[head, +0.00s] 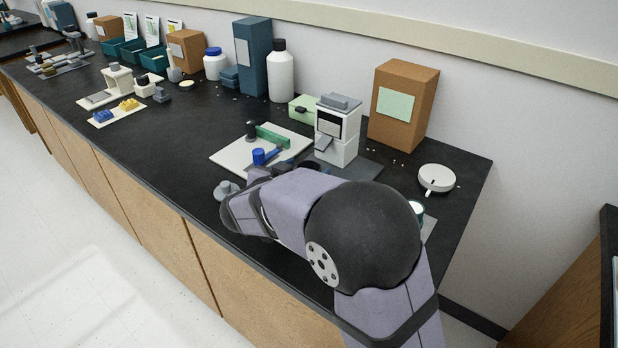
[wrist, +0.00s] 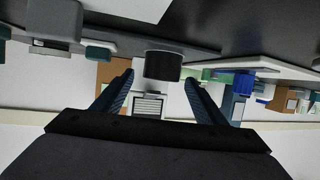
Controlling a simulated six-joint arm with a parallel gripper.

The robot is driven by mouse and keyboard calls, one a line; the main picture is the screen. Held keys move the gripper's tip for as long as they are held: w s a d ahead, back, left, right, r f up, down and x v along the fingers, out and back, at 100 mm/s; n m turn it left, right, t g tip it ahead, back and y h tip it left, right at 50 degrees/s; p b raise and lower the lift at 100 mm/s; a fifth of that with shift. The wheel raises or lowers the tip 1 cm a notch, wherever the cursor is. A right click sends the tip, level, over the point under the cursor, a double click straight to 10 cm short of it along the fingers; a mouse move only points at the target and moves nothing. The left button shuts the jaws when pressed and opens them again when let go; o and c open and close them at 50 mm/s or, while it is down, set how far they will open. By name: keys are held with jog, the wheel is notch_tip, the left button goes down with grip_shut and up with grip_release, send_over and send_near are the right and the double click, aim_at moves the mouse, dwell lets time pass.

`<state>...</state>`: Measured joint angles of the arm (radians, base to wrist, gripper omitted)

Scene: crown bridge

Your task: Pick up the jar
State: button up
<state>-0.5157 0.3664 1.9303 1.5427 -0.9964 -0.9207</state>
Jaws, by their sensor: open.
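My gripper (wrist: 159,79) is open in the wrist view, a blue-ribbed finger on each side. A short dark cylinder (wrist: 163,65) shows between the fingertips, apart from both; it may be the jar, but I cannot tell. The wrist picture is upside down, with the counter at the top. In the head view, my own arm mostly hides the gripper. A white jar with a blue lid (head: 214,66) stands far back near the wall. A small pale round container (head: 416,209) is partly hidden behind my arm.
A white-grey machine (head: 337,130) stands behind my arm, with a brown box (head: 403,105) to its right. A white board (head: 228,158) holds green and blue parts. A white bottle (head: 281,78) stands at the wall. A round white dish (head: 436,178) is at the right.

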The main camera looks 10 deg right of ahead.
aim_at(314, 164)
jog(key=shift+x, duration=1.55)
jog(key=c, duration=1.4)
